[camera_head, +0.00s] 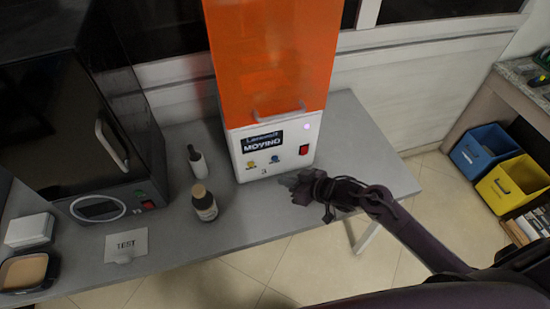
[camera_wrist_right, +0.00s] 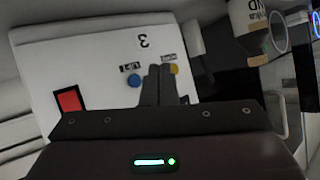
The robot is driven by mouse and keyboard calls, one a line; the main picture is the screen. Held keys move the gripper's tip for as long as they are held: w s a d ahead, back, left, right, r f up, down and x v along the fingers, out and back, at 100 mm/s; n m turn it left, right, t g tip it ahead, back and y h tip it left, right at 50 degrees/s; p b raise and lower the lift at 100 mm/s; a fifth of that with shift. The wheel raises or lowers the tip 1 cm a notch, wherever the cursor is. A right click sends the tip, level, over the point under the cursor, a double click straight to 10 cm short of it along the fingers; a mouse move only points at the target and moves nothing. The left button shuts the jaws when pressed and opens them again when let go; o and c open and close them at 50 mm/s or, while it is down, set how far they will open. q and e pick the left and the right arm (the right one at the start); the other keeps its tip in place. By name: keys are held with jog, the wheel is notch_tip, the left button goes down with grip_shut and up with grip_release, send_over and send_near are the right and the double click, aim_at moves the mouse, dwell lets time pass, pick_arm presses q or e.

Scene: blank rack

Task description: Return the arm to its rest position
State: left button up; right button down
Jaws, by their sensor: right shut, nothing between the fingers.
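My right arm comes in from the lower right of the head view. Its gripper (camera_head: 290,181) is over the grey table (camera_head: 370,140), close in front of the white base (camera_head: 240,150) of an orange machine (camera_head: 275,55). In the right wrist view the fingers (camera_wrist_right: 158,84) are together and empty, pointing at the machine's front panel (camera_wrist_right: 90,65) with its red switch (camera_wrist_right: 69,101) and blue button (camera_wrist_right: 134,81). I cannot tell whether the fingertips touch the panel. My left gripper does not show.
A brown bottle (camera_head: 204,204) and a white bottle with a dark top (camera_head: 197,163) stand left of the gripper. A black oven-like box (camera_head: 70,110), a TEST card (camera_head: 126,245) and a white box (camera_head: 29,230) are further left. Blue (camera_head: 484,148) and yellow (camera_head: 515,184) bins are at right.

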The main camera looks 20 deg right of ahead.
dwell(0.4)
jog(key=s+d+r+m+g+h, duration=0.25)
jog(key=s+r+h, duration=0.2)
jog(key=s, duration=0.45)
jog(key=s+d+r+m+g+h, duration=0.1)
jog(key=s+r+g+h, duration=0.2)
jog(key=s+r, duration=0.45)
jog(key=s+f+g+b, duration=0.1)
jog(key=s+f+b, duration=0.1)
jog(key=f, duration=1.5)
jog(key=s+f+g+b, duration=0.1)
jog(key=s+f, duration=0.1)
jog(key=f, duration=1.6)
jog(key=s+d+f+b, duration=0.2)
jog(key=s+d+f, duration=0.1)
jog(key=s+f, duration=1.6)
jog(key=shift+s+d+f+n+g, duration=0.2)
jog(key=shift+f+n+g, duration=0.2)
jog(key=shift+f, duration=0.3)
